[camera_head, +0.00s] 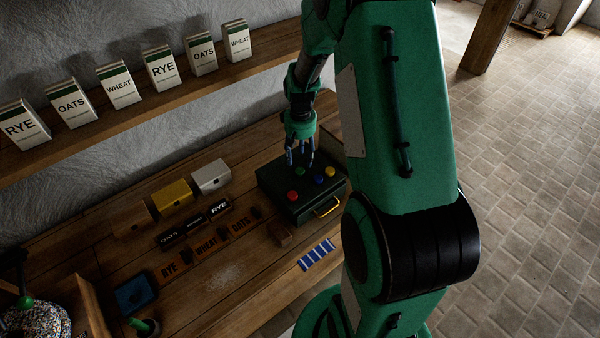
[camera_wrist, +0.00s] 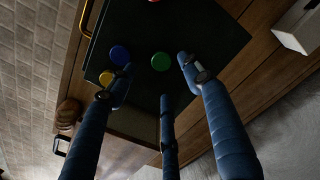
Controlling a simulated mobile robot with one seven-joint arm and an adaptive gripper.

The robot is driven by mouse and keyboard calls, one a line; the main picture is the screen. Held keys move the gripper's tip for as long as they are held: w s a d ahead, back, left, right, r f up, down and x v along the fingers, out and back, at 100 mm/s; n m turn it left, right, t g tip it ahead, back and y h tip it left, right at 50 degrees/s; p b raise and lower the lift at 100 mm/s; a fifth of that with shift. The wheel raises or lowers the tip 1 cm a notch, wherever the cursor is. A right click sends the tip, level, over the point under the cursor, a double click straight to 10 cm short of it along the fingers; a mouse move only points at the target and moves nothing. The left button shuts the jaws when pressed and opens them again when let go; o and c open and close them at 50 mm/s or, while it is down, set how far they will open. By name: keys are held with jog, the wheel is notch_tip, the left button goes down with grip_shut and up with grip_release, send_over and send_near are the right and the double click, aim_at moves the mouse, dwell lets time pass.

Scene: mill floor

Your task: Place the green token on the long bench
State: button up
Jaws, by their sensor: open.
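The green token (camera_wrist: 161,61) lies on top of a dark green case in the wrist view. In the head view the green token (camera_head: 300,171) shows just below my fingertips. My gripper (camera_head: 300,160) is above the case's far part, fingers pointing down. In the wrist view my gripper (camera_wrist: 160,85) has its fingers spread around the token, with nothing held between them. The long bench (camera_head: 225,295) is the wooden worktop under the case, running along the wall.
The dark case (camera_head: 270,180) has a yellow handle and also bears red (camera_head: 293,196), blue (camera_head: 318,180) and yellow (camera_head: 330,171) tokens. Stencils, small boxes and a blue striped card (camera_head: 316,255) lie nearby. A shelf of flour packets (camera_head: 160,68) runs above. Bare wood shows at the front left.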

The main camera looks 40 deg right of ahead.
aim_at(300, 171)
jog(key=shift+f, duration=0.95)
jog(key=shift+f, duration=2.65)
jog(key=c, duration=0.9)
jog(key=shift+c, duration=0.2)
jog(key=shift+r, duration=0.15)
